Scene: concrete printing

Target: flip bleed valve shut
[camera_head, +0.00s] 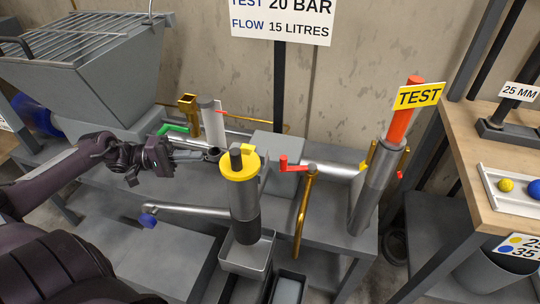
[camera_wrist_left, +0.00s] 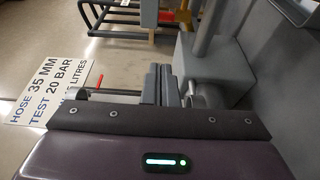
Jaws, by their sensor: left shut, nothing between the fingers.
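My left gripper (camera_head: 203,155) reaches in from the left, shut and empty, beside the grey column with the yellow collar (camera_head: 240,165). Its shut fingers also show in the left wrist view (camera_wrist_left: 161,85). Several small coloured handles are in the head view: a green lever (camera_head: 172,129) above the gripper, a red handle (camera_head: 290,164) on the pipe right of the grey box, and a blue knob (camera_head: 148,220) on a lower pipe. I cannot tell which of them is the bleed valve. A thin red lever (camera_wrist_left: 99,81) shows left of the fingers in the left wrist view. My right gripper is not in view.
A grey hopper with a grate (camera_head: 80,55) stands at the back left. A red-topped post with a TEST tag (camera_head: 404,112) stands right. A wooden table (camera_head: 470,150) is at the far right. A metal bin (camera_head: 250,258) sits below the grey column.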

